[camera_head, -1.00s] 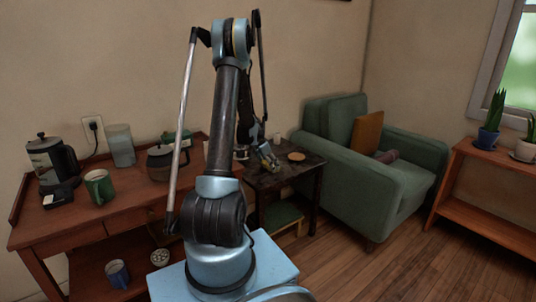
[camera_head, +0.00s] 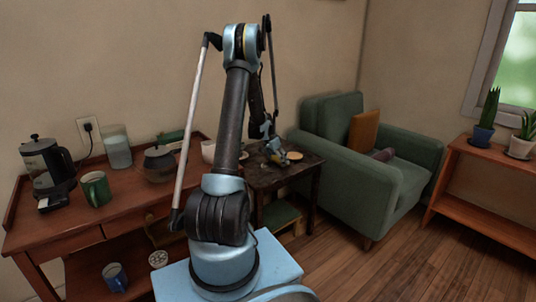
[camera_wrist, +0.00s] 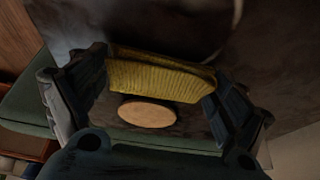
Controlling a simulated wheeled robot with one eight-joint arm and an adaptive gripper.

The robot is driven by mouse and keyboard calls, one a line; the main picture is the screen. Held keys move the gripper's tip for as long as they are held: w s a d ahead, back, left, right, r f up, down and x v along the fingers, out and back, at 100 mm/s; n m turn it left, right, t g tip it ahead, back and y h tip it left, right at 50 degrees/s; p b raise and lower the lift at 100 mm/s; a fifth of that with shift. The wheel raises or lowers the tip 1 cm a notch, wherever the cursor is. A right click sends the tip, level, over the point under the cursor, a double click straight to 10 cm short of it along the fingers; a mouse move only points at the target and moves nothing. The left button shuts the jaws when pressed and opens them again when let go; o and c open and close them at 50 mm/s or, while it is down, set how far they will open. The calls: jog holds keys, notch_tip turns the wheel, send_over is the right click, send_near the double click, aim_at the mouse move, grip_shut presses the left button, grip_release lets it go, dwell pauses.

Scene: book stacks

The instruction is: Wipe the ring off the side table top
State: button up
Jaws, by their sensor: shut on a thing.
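The side table (camera_head: 262,181) is dark and worn, standing between the desk and the armchair. My gripper (camera_head: 279,157) is low over its top. In the wrist view, my gripper (camera_wrist: 160,95) is shut on a yellow ribbed cloth or sponge (camera_wrist: 160,78), held across between its fingers, close to or on the dark table top; I cannot tell if it touches. A pale curved line (camera_wrist: 236,22) on the top, beyond the yellow thing, looks like part of the ring. A round tan coaster (camera_head: 294,155) lies beside my gripper; it also shows in the wrist view (camera_wrist: 146,113).
A green armchair (camera_head: 370,190) stands close to the side table's right. On the left, a brown desk (camera_head: 130,200) holds a coffee maker, a green mug (camera_head: 96,188) and a kettle or pot (camera_head: 159,165). Open floor (camera_head: 345,270) lies in front of the armchair.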

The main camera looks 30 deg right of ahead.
aim_at(265, 168)
jog(key=shift+d, duration=0.35)
jog(key=shift+w, duration=0.1)
jog(key=shift+a+f, duration=0.1)
jog(key=shift+a, duration=0.1)
jog(key=shift+s+a, duration=0.2)
jog(key=shift+a, duration=0.95)
jog(key=shift+s+a, duration=0.15)
jog(key=shift+a, duration=1)
jog(key=shift+s+a, duration=0.25)
jog(key=shift+a, duration=1.2)
jog(key=shift+s+a, duration=0.2)
jog(key=shift+a, duration=1.25)
notch_tip(265, 168, up, 8)
jog(key=shift+d+r, duration=0.15)
jog(key=shift+r, duration=0.1)
